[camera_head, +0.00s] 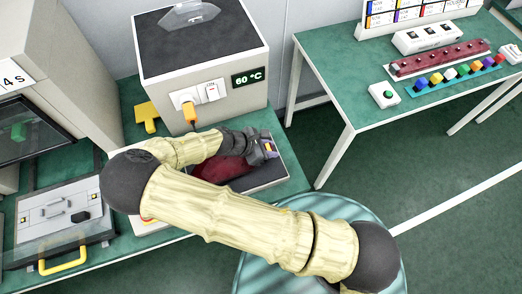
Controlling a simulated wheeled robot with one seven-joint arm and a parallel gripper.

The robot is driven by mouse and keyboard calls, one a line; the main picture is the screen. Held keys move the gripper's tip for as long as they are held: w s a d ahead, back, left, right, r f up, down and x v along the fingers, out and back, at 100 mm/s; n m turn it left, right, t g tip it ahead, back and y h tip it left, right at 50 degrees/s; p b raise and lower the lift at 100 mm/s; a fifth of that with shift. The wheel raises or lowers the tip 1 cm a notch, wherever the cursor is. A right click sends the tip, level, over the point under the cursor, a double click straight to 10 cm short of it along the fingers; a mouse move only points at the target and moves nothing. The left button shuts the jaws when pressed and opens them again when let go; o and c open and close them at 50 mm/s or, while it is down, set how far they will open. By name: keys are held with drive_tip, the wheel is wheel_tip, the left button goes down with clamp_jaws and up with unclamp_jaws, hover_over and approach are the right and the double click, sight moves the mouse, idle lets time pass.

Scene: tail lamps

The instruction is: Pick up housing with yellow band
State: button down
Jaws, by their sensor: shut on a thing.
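My gripper (262,150) is at the end of my bent arm, over the right part of a shallow tray on the green bench. It is shut on a small dark grey piece with a yellow patch, which looks like the housing with yellow band (269,148). The fingers and most of the piece are small and hard to tell apart. A dark red surface (228,172) lies in the tray (268,185) beneath my arm, and my arm hides part of it.
A beige 60 °C box (205,60) with a yellow-orange plug (187,132) stands behind. A yellow T-shaped piece (147,115) lies left of it. A grey case (60,215) with a yellow handle is at the left. A second table (350,95) at the right holds coloured blocks (460,70).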

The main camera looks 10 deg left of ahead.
wheel_tip(320, 180, up, 10)
drive_tip(key=shift+f+b, duration=0.25)
drive_tip(key=shift+b, duration=0.4)
idle(0.3)
